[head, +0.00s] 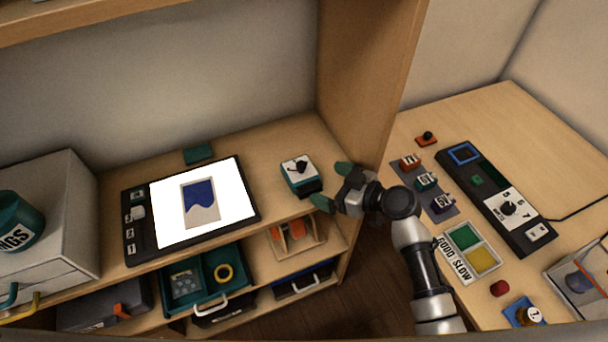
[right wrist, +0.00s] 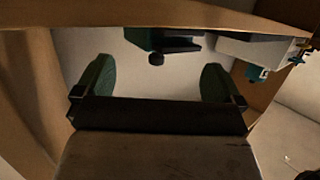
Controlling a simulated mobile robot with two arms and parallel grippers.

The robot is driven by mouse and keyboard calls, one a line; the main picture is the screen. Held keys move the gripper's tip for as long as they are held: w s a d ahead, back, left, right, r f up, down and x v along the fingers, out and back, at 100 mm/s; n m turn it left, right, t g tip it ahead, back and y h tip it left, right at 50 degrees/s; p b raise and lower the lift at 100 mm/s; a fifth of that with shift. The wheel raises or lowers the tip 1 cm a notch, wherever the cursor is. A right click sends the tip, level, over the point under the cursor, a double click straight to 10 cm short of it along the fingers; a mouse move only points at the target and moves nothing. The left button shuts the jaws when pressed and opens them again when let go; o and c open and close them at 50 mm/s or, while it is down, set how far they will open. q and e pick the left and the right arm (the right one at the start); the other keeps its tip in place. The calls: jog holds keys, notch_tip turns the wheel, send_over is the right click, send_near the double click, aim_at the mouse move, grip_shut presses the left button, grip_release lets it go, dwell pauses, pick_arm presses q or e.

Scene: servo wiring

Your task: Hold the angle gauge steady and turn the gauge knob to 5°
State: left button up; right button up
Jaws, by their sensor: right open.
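The angle gauge (head: 301,174) looks to be the small teal box with a white face and a black knob (head: 299,167) on the right part of the wooden shelf. Its dial marks are too small to read. My right gripper (head: 333,186) is open and empty just right of the gauge, with its green fingertips close to the gauge's right side. In the right wrist view the two fingers (right wrist: 157,85) stand wide apart. A dark teal and black thing (right wrist: 150,39) shows beyond them, perhaps the gauge. My left gripper is not in view.
A tablet-like panel (head: 141,247) with a lit screen lies left of the gauge. A small teal block (head: 198,154) sits behind it. An upright wooden panel (head: 372,75) rises right of the gauge. A side table (head: 480,115) holds a black control strip and several blocks.

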aim_at(314, 180)
jog(key=b+x, duration=0.2)
jog(key=x, duration=0.3)
jog(key=shift+f, duration=0.25)
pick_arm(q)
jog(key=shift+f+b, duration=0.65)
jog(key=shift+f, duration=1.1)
pick_arm(e)
jog(key=shift+x, duration=1.05)
jog(key=shift+r, duration=0.15)
jog(key=c, duration=0.6)
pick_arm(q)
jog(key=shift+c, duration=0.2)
